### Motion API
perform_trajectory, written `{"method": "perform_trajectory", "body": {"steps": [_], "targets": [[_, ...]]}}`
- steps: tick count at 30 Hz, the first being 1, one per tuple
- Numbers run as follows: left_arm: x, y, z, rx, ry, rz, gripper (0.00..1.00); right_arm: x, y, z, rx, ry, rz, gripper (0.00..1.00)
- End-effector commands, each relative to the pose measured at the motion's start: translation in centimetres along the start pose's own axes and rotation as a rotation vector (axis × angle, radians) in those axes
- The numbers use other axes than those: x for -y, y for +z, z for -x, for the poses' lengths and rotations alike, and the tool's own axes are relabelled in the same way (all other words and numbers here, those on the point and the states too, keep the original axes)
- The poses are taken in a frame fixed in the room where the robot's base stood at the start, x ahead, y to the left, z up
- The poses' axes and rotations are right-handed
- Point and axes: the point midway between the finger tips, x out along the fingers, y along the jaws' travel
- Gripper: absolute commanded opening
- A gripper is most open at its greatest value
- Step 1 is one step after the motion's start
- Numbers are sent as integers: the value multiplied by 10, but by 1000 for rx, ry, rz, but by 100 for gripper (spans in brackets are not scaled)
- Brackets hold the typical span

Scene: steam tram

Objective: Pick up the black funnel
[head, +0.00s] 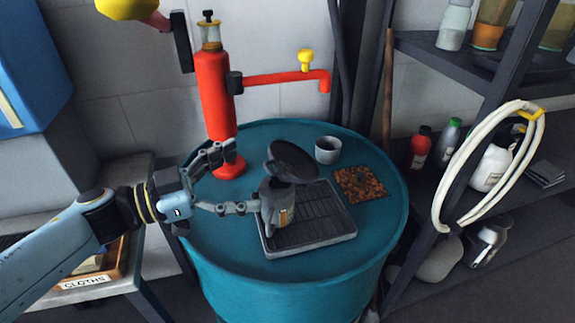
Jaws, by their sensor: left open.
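The black funnel (293,159) appears as a dark, wide, tilted round shape above a grey can (277,208). I cannot tell whether it rests in the can or is the can's lid. The can stands on a black ribbed tray (343,233) on the teal drum. My left gripper (236,180) comes in from the left with its fingers spread. The upper finger is left of the funnel, and the lower finger's tip is close to or touching the can's left side. The jaws look empty. My right gripper is not in view.
A red hand pump (215,100) stands at the back of the teal drum (285,290), its spout reaching right. A grey cup (327,150) and an orange-brown speckled square (361,184) are on the drum. Shelves with bottles and a hanging white hose (447,190) stand at right.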

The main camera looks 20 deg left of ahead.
Motion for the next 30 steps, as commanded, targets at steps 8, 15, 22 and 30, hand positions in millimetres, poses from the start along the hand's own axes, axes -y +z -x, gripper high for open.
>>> {"method": "perform_trajectory", "body": {"steps": [8, 15, 22, 30], "targets": [[0, -3, -37, -4, -3, 1, 100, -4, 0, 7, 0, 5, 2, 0], [1, -13, -70, -6, -4, 2, 100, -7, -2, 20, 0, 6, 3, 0], [0, -9, -90, -2, -3, -1, 100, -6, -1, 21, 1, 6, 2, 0], [0, -9, -90, -2, -4, -1, 90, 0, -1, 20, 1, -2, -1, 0]]}}
